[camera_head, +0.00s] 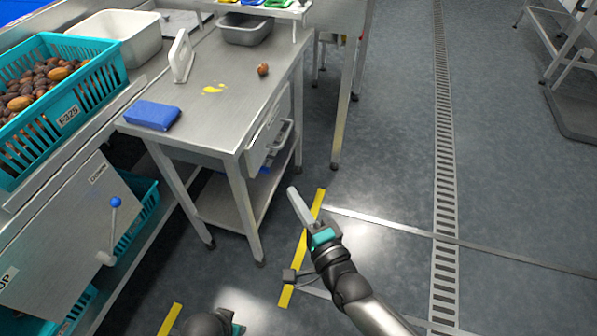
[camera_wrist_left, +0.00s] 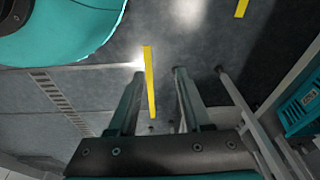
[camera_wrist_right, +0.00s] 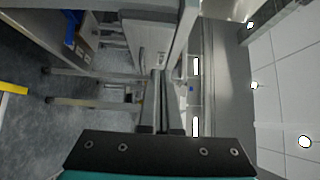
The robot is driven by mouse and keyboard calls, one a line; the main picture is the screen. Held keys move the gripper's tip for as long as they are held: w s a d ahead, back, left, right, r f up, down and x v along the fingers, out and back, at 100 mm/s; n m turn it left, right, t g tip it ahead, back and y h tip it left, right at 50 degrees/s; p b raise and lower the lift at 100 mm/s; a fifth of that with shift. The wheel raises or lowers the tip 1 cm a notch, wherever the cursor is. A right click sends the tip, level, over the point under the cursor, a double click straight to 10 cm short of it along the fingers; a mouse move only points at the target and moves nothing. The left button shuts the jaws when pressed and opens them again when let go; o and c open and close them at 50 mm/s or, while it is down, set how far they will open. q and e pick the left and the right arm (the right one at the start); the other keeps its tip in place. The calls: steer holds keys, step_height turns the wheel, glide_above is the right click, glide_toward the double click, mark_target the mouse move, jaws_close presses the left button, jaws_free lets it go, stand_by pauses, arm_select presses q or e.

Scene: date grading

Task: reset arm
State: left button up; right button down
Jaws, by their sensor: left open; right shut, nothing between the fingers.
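My right gripper (camera_head: 293,192) is shut and empty. It is over the floor in front of the steel table (camera_head: 235,115), to the right of the table's near leg and apart from it. In the right wrist view its fingers (camera_wrist_right: 160,75) are together with nothing between them. My left arm shows only as a dark part at the bottom edge of the head view, and its fingertips are out of that view. In the left wrist view the left gripper (camera_wrist_left: 158,75) is open, with its fingers apart and floor behind them.
On the table are a blue block (camera_head: 152,115), a yellow smear (camera_head: 213,88), a brown date (camera_head: 263,69), a white upright piece (camera_head: 181,57) and a grey tub (camera_head: 244,30). A teal crate of dates (camera_head: 88,95) stands at left above a blue-knobbed lever (camera_head: 115,202).

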steer(key=s+d+f+n+g+h+p, duration=0.2)
steer(key=s+d+f+n+g+h, duration=0.15)
steer(key=d+f, duration=0.4)
steer(key=s+d+f+n+g+h+p, duration=0.2)
steer(key=s+d+f+n, duration=0.15)
steer(key=f, duration=0.65)
arm_select(q)
steer(key=s+a+f+p, duration=0.2)
steer(key=s+a+f, duration=0.3)
steer(key=s, duration=0.4)
steer(key=shift+s+a+f+y+p, duration=0.35)
steer(key=shift+a+f+y, duration=0.05)
steer(key=shift+a, duration=0.5)
arm_select(e)
steer(key=s+d+f+n+g+h, duration=0.1)
steer(key=s+d+f, duration=0.3)
steer(key=s, duration=0.4)
steer(key=s+d+f+n+g+h, duration=0.1)
steer(key=s+d+f+n+g, duration=0.3)
steer(key=s, duration=0.4)
steer(key=s+d+f+n+g+h, duration=0.2)
steer(key=s+d+f+g, duration=0.1)
steer(key=s+d, duration=0.3)
steer(key=shift+s+d+f, duration=0.35)
steer(key=shift+s+f, duration=0.05)
steer(key=shift+s, duration=0.55)
